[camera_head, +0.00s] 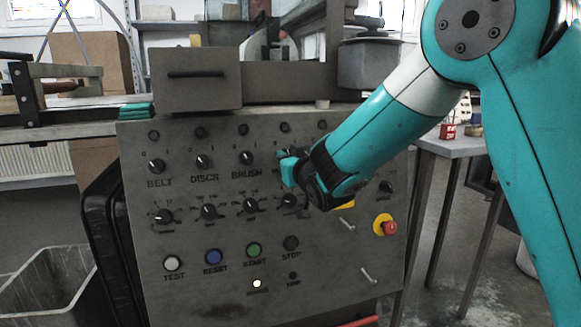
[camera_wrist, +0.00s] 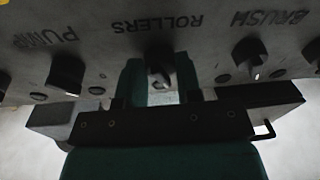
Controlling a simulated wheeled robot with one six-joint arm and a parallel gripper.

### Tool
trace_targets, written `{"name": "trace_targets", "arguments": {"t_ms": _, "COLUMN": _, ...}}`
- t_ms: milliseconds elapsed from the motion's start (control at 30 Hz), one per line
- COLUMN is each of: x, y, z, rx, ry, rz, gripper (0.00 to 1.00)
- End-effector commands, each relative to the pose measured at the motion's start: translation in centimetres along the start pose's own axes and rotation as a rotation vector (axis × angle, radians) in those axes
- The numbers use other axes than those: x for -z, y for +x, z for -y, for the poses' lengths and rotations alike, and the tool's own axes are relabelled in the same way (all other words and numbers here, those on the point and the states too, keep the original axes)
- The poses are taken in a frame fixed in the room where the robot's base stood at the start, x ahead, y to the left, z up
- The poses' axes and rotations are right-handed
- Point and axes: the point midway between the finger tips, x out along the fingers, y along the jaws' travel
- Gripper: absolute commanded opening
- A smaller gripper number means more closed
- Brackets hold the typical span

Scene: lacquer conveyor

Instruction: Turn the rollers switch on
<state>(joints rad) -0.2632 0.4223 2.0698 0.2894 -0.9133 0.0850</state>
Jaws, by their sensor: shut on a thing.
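The rollers switch is a dark rotary knob (camera_wrist: 158,68) under the upside-down label ROLLERS in the wrist view. My gripper (camera_wrist: 160,80) has one teal finger on each side of it and is shut on it. A light spot shows low on the knob, but its exact setting is hard to tell. In the head view my gripper (camera_head: 292,170) is against the grey control panel (camera_head: 215,295), right of the BRUSH knob, and hides the rollers switch and its label.
The BRUSH knob (camera_wrist: 248,57) and PUMP knob (camera_wrist: 66,72) flank the switch closely. A second knob row, coloured push buttons and a red emergency stop (camera_head: 389,228) are lower on the panel. A grey bin (camera_head: 45,290) stands at lower left.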

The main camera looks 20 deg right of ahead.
Motion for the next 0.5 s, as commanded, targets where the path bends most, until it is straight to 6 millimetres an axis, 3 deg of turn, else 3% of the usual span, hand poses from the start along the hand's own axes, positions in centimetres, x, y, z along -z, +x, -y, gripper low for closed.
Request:
{"name": "trace_targets", "arguments": {"t_ms": 67, "x": -0.69, "y": -0.01, "z": 0.22, "rx": -0.011, "ry": 0.057, "rz": -0.011, "gripper": 0.09}}
{"name": "trace_targets", "arguments": {"t_ms": 500, "x": -0.59, "y": 0.00, "z": 0.39, "rx": -0.093, "ry": 0.460, "rz": -0.036, "gripper": 0.09}}
